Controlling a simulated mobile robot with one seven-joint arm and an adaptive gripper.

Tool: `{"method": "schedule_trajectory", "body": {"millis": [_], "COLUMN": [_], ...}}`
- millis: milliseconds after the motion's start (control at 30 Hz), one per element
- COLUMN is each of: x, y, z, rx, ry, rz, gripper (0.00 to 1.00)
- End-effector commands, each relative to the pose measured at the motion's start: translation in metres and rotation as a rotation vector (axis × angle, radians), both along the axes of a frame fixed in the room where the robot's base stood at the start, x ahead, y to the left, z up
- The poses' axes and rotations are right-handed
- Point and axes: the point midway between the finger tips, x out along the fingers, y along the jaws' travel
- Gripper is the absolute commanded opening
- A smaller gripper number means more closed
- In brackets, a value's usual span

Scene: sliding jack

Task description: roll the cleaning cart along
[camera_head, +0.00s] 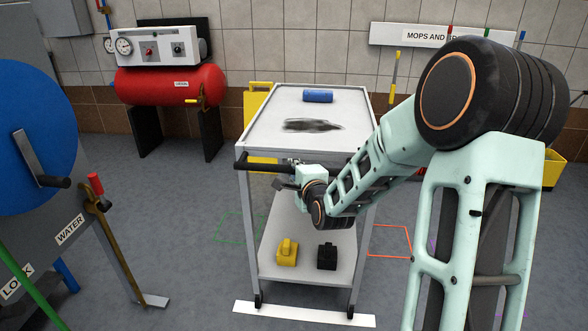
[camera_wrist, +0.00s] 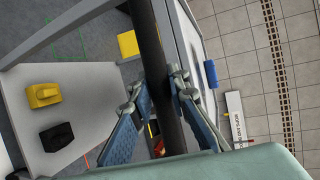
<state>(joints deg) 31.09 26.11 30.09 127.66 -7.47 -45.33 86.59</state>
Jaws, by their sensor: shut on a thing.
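The cleaning cart (camera_head: 258,229) stands in the middle of the head view, a white two-shelf trolley on casters with a dark push bar (camera_head: 262,166) at its near end. My gripper (camera_head: 287,178) is at that bar. In the wrist view the bar (camera_wrist: 150,40) runs down between the fingers of my gripper (camera_wrist: 165,110), which is shut on it. On the top shelf are a blue roll (camera_head: 318,96) and a dark smear (camera_head: 312,125). A yellow item (camera_head: 287,253) and a black item (camera_head: 327,256) sit on the lower shelf.
A white strip (camera_head: 300,314) lies on the floor at the cart's near wheels. Green (camera_head: 238,227) and red (camera_head: 390,240) outlines mark the floor on either side. A red tank (camera_head: 170,86) stands back left, a blue wheel (camera_head: 35,135) at left. A yellow bucket (camera_head: 553,168) is at right.

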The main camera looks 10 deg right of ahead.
Motion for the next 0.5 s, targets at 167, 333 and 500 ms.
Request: {"method": "schedule_trajectory", "body": {"millis": [167, 333, 500], "x": [-0.0010, -0.0010, -0.0009], "y": [0.0009, 0.0009, 0.0008], "z": [-0.0009, -0.0008, -0.0006], "rx": [-0.001, -0.001, -0.001], "ry": [0.002, 0.002, 0.002], "rz": [0.001, 0.001, 0.001], "gripper": [0.00, 0.00, 0.20]}}
